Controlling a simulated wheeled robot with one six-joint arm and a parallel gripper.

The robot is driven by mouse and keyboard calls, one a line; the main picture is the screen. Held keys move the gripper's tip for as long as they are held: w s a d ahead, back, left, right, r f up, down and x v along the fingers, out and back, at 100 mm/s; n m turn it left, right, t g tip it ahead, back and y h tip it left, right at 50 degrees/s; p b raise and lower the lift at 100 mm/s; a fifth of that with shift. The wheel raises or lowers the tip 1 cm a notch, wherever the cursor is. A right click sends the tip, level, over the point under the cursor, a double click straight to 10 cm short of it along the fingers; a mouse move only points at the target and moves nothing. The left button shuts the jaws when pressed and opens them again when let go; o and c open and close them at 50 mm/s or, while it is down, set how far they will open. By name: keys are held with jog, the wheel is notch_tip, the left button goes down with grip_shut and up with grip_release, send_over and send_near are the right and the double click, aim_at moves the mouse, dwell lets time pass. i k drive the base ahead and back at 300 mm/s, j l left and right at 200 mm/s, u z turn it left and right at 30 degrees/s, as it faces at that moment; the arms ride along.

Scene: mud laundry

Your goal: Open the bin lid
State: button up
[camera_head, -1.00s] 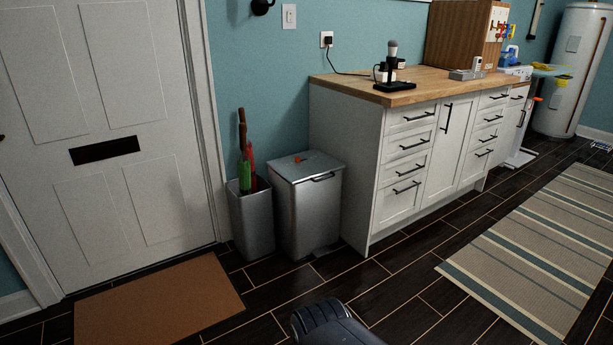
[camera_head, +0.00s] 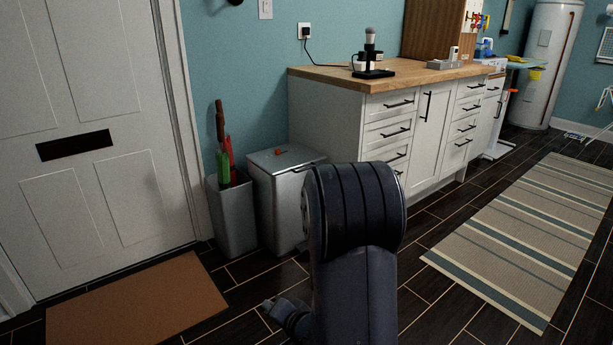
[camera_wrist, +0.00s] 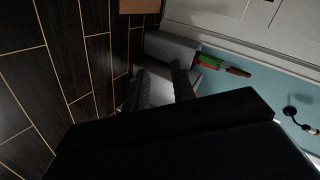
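The bin (camera_head: 277,205) is a grey metal box with a flat lid (camera_head: 285,157), which is shut. A small orange-red thing (camera_head: 280,152) lies on the lid, and a dark handle shows at the lid's front edge. My arm covers the bin's right front part in the head view. In the wrist view my gripper (camera_wrist: 162,84) shows as two dark fingers set apart, with nothing seen held between them. A pale grey surface beyond the fingers is probably the bin, mostly hidden and dim. The gripper's distance from the lid cannot be told.
A grey stand (camera_head: 233,215) with umbrellas (camera_head: 223,150) is left of the bin, also in the wrist view (camera_wrist: 170,48). A white cabinet (camera_head: 330,125) with a wooden top is close on the right. A brown mat (camera_head: 140,300) and striped rug (camera_head: 520,235) lie on the floor.

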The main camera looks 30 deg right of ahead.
aim_at(294, 155)
jog(key=i+l+z, duration=0.15)
jog(key=i+l, duration=0.5)
jog(key=i+l+z, duration=0.1)
jog(key=i+l, duration=0.45)
jog(key=i, duration=0.15)
jog(key=i+l+z, duration=0.15)
jog(key=i+l, duration=0.4)
jog(key=i, duration=0.15)
